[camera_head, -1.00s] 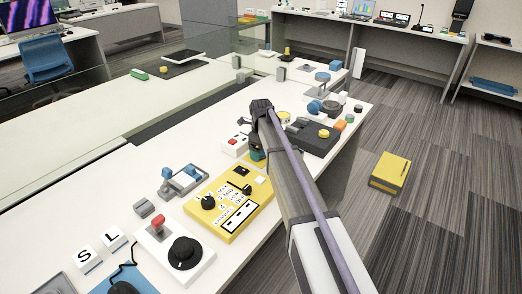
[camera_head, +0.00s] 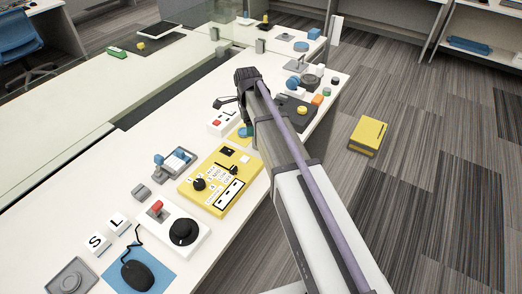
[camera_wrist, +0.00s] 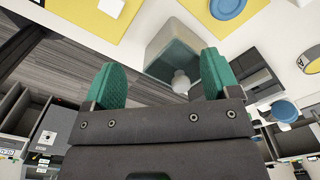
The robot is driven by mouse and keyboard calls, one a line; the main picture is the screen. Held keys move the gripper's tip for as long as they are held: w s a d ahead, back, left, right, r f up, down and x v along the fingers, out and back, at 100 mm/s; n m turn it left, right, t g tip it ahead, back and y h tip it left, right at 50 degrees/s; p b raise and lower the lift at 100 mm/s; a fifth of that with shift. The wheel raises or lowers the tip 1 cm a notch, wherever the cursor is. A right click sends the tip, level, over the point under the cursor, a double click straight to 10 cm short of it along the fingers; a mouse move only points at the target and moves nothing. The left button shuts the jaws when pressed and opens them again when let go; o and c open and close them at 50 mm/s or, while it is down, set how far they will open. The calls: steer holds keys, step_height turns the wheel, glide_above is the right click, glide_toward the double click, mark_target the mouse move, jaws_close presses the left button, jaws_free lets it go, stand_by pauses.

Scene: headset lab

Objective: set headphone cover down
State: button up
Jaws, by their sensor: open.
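My gripper (camera_wrist: 158,88) is open in the wrist view, its two green fingers wide apart with nothing held between them. A blue round disc (camera_wrist: 228,7) lies on a yellow pad at the top of the wrist view, beyond the right finger; I cannot tell whether it is the headphone cover. A grey translucent box-like thing (camera_wrist: 172,45) with a pale knob shows behind the finger gap, apparently farther off. In the head view my arm reaches over the white table (camera_head: 65,196), and the arm largely hides the fingers and what lies beneath them.
Blue-and-grey parts (camera_head: 293,85) and a dark tray (camera_head: 290,115) lie past my arm. A yellow box (camera_head: 369,136) is on the floor.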

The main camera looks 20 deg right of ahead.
steer(key=s+n, duration=1.8)
steer(key=s, duration=0.5)
steer(key=shift+s+a, duration=0.15)
steer(key=shift+a, duration=0.05)
step_height(320, 180, up, 4)
steer(key=p, duration=0.3)
steer(key=shift+f+p, duration=0.2)
steer(key=shift+p, duration=0.1)
